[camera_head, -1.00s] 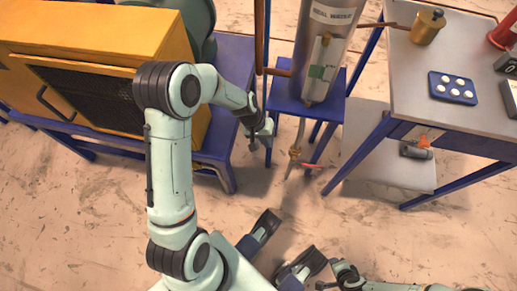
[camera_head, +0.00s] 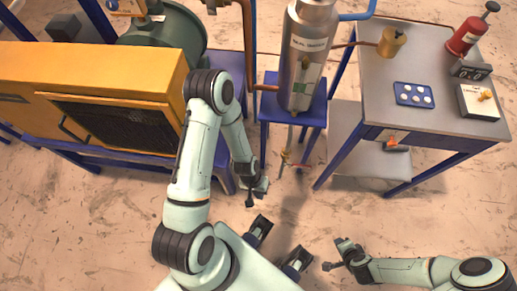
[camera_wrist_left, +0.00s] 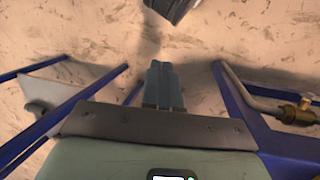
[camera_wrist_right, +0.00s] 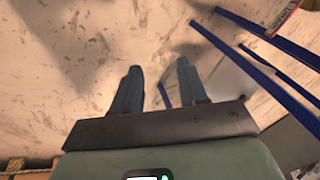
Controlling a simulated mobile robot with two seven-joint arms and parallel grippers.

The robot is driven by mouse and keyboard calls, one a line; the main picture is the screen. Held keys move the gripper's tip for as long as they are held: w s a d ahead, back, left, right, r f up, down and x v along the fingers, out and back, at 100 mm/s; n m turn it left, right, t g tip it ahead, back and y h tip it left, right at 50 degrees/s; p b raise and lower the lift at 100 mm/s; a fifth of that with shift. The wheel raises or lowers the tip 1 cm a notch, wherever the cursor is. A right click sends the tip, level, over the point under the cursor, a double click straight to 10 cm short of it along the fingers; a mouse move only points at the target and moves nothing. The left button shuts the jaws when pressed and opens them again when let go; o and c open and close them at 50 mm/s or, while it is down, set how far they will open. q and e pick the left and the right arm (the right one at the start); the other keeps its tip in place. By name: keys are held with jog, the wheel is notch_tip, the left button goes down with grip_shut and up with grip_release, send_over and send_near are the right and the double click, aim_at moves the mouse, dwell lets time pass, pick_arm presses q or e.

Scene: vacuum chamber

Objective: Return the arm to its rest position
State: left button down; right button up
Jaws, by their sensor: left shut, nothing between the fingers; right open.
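My left arm (camera_head: 195,155) comes in from the left, bent at the elbow in front of the yellow cabinet. My left gripper (camera_head: 259,192) is over the floor, below and left of the brass valve (camera_head: 285,157) and apart from it. In the left wrist view its fingers (camera_wrist_left: 163,78) are together with nothing between them. My right gripper (camera_head: 338,256) is low over the floor at the bottom right. In the right wrist view its fingers (camera_wrist_right: 158,78) are apart and empty.
A steel seal water cylinder (camera_head: 308,50) stands on a blue stand (camera_head: 267,108). The yellow cabinet (camera_head: 90,65) is on a blue frame at left. A grey table (camera_head: 375,110) at right holds a blue tray (camera_head: 400,101) and a red item (camera_head: 466,37). The floor between is clear.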

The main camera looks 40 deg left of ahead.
pick_arm(q)
jog(key=shift+s+d+r, duration=0.1)
jog(key=shift+s+d, duration=0.15)
jog(key=shift+s, duration=0.1)
pick_arm(e)
jog(key=shift+r, duration=0.3)
pick_arm(q)
jog(key=s+d+r+p, duration=0.3)
jog(key=s+d+p, duration=0.1)
jog(key=s+p, duration=0.1)
jog(key=shift+s+d+r+m+g, duration=0.25)
jog(key=shift+s+r+m+g, duration=0.05)
jog(key=shift+s+m, duration=0.1)
pick_arm(e)
jog(key=s+a+r+n+g+y, duration=0.1)
jog(key=s+a+r+g, duration=0.3)
jog(key=s, duration=0.5)
jog(key=shift+s+a+r+y, duration=0.3)
jog(key=shift+s+a+r, duration=0.05)
jog(key=shift+a, duration=0.55)
pick_arm(q)
jog(key=shift+s, duration=0.1)
